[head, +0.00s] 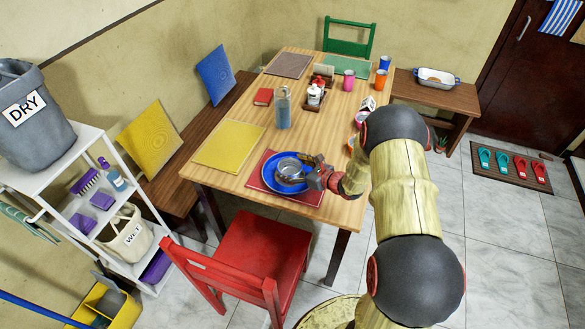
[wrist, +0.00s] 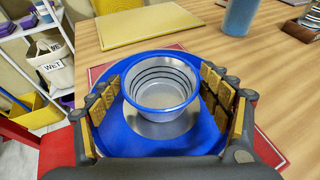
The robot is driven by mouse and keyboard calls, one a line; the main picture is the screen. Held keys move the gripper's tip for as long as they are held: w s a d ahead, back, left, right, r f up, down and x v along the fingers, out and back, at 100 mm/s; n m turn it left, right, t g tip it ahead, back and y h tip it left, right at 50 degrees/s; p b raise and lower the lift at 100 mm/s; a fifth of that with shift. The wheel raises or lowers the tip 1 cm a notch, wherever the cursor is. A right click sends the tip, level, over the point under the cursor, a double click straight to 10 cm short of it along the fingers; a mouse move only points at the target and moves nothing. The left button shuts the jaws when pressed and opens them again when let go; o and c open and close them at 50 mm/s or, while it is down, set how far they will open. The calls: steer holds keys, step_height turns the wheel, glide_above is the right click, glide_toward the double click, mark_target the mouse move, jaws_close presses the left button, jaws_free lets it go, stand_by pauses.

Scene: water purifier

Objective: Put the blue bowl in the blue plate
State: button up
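The bowl (wrist: 162,82), silver inside with dark rings and a blue rim, is upright over the middle of the blue plate (wrist: 140,147) in the wrist view. The plate has a silvery centre and lies on a red placemat. In the head view the bowl (head: 289,168) appears within the plate (head: 273,183). My gripper (head: 312,172) is at the plate's right side there. In the wrist view its fingers are spread on either side of the bowl, with narrow gaps showing. The bowl's underside contact with the plate is hidden.
The red placemat (head: 310,197) is near the wooden table's front edge, with a red chair (head: 255,250) before it. A yellow placemat (head: 230,147), a blue-grey bottle (head: 283,108) and a condiment rack (head: 315,97) stand farther back. Cups (head: 349,80) are at the far right.

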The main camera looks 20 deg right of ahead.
steer(key=shift+o, duration=0.4)
steer(key=shift+r, duration=0.1)
steer(key=shift+s+d+r, duration=0.1)
steer(key=shift+s+r, duration=0.05)
steer(key=shift+r, duration=0.05)
steer(key=p+v, duration=0.3)
steer(key=v, duration=0.8)
steer(key=s+a+r+n+g+y, duration=0.2)
steer(key=s+a+r+n+g, duration=0.25)
steer(key=a+r+n, duration=0.5)
steer(key=s+a+r+n+g+y, duration=0.1)
steer(key=s+a+r+n+g, duration=0.4)
steer(key=a+r+n, duration=0.45)
steer(key=s+d+r+n+t+h, duration=0.1)
steer(key=s+r+n+h, duration=0.3)
steer(key=s, duration=0.4)
steer(key=s+r+n+t+h, duration=0.1)
steer(key=s+r+n+h, duration=0.3)
steer(key=s+r+n, duration=0.3)
steer(key=shift+s+d+n+t, duration=0.35)
steer(key=shift+s+n, duration=0.45)
steer(key=shift+s, duration=0.25)
steer(key=shift+r, duration=0.15)
